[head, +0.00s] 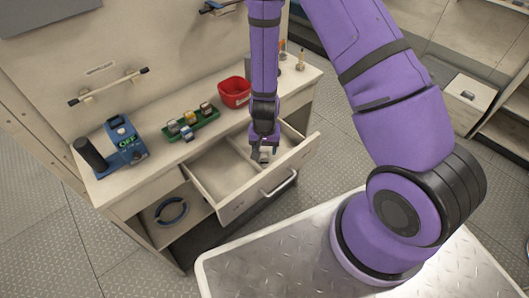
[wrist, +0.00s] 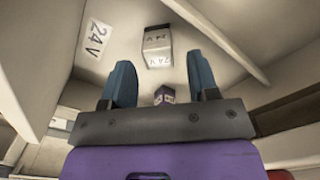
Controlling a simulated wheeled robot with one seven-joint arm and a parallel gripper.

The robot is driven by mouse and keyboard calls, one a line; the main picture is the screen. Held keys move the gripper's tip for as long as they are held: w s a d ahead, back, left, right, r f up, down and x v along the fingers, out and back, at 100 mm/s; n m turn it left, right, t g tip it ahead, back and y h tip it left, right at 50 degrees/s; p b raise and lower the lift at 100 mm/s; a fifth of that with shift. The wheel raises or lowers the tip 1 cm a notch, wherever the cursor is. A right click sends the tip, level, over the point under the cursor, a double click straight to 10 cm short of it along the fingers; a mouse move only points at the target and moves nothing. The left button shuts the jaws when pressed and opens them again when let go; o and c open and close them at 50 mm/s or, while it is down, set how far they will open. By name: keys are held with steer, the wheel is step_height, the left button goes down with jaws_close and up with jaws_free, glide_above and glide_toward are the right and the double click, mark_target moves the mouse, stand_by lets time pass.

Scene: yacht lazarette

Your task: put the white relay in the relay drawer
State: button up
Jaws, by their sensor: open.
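The relay drawer (head: 232,207) is pulled out of the counter, with a divider splitting it into compartments. My gripper (head: 262,150) points down into its right-hand compartment. In the wrist view my gripper (wrist: 161,75) is open, its two blue fingers apart. The white relay (wrist: 157,48), marked 24V, lies on the compartment floor beyond the fingertips, not between them. In the head view a small pale piece of it (head: 264,157) shows below the gripper.
A 24V label (wrist: 97,40) is on the drawer floor. On the counter are a green rack (head: 205,124) with several relays, a red bin (head: 234,93) and a blue device (head: 125,142) marked OFF. The left drawer compartment (head: 218,175) looks empty.

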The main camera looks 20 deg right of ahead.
step_height(320, 180, up, 10)
step_height(320, 180, up, 13)
steer(key=n+t+y, duration=0.1)
steer(key=y, duration=0.1)
glide_above(264, 151)
steer(key=s+d+r+n+t, duration=0.15)
steer(key=s+r, duration=0.25)
steer(key=r, duration=0.7)
steer(key=s+d+r+n+t+h, duration=0.1)
steer(key=s+d+r, duration=0.2)
steer(key=s+r, duration=0.4)
steer(key=s+d+r+n+t+h, duration=0.1)
steer(key=s+d+r+n, duration=0.1)
steer(key=s+r, duration=0.5)
steer(key=s, duration=0.3)
steer(key=shift+d+r+t, duration=0.25)
steer(key=shift+d+t, duration=0.1)
steer(key=shift+d, duration=0.05)
steer(key=shift+w, duration=0.1)
